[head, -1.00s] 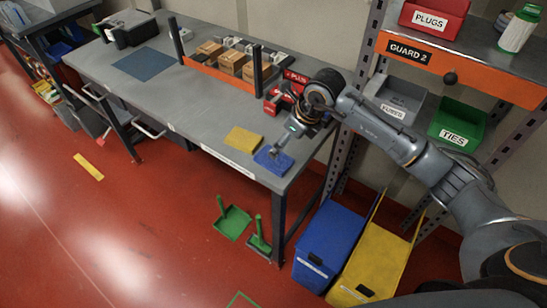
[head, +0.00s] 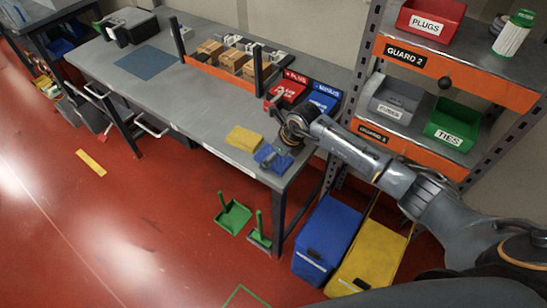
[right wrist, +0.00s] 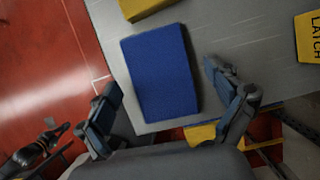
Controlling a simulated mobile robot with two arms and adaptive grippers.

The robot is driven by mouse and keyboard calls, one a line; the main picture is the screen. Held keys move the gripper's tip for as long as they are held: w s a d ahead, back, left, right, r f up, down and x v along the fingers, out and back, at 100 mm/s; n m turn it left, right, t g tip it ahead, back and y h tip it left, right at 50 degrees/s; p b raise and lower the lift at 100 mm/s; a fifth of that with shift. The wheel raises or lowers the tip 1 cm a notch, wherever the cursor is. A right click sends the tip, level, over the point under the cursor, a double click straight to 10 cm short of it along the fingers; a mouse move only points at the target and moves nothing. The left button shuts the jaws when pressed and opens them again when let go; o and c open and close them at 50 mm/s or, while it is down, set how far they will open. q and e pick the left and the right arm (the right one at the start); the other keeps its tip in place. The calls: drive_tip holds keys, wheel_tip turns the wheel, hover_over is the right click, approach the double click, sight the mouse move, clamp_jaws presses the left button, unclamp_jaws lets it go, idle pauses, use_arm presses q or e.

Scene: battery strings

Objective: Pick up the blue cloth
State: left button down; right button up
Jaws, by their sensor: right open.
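The blue cloth (head: 268,155) lies flat near the right front corner of the grey workbench (head: 205,115). In the right wrist view the blue cloth (right wrist: 160,74) fills the space ahead of my fingers. My right gripper (head: 277,158) is just over the cloth in the head view and hides part of it. In the right wrist view my right gripper (right wrist: 160,92) is open, with one finger on each side of the cloth's near part. I cannot tell whether the fingers touch it. My left gripper is in neither view.
A yellow cloth (head: 244,138) lies just left of the blue one. A red bin (head: 289,88) and a blue bin (head: 322,97) stand behind on the bench. Blue (head: 327,240) and yellow (head: 371,260) floor bins stand right of the bench. A green dustpan (head: 234,215) is below.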

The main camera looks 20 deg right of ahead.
drive_tip(key=c, duration=1.2)
drive_tip(key=shift+c, duration=0.2)
drive_tip(key=shift+r+b, duration=0.6)
drive_tip(key=s+a+r+b, duration=0.6)
drive_tip(key=s+a+r, duration=0.2)
drive_tip(key=a+r, duration=0.3)
drive_tip(key=shift+s+r, duration=0.25)
drive_tip(key=shift+r, duration=0.2)
drive_tip(key=shift+a, duration=0.1)
drive_tip(key=o, duration=0.6)
drive_tip(key=c, duration=0.5)
